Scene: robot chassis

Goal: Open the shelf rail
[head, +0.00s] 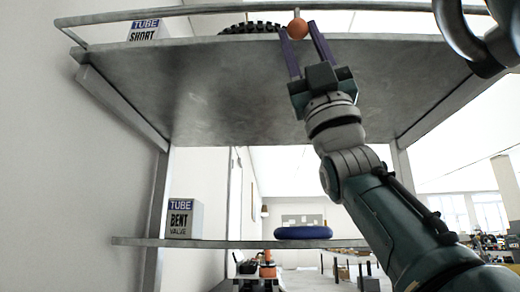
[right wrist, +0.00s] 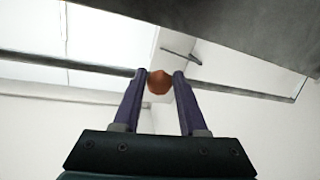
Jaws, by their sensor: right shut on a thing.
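The shelf rail (head: 125,16) is a thin grey bar along the front edge of the upper shelf (head: 215,85); it also crosses the right wrist view (right wrist: 60,63). An orange-brown round knob (head: 298,29) sits at the rail, right of the shelf's middle. My right gripper (head: 298,28) reaches up from below, with its two purple fingers on either side of the knob, shut on it. In the right wrist view the knob (right wrist: 159,82) shows between the fingertips. My left gripper is not in view.
A "TUBE SHORT" box (head: 144,31) and a black tyre (head: 252,28) are on the upper shelf behind the rail. A lower shelf (head: 250,244) holds a "TUBE BENT VALVE" box (head: 183,219) and a blue ring (head: 303,232). A wall (head: 60,170) stands at the left.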

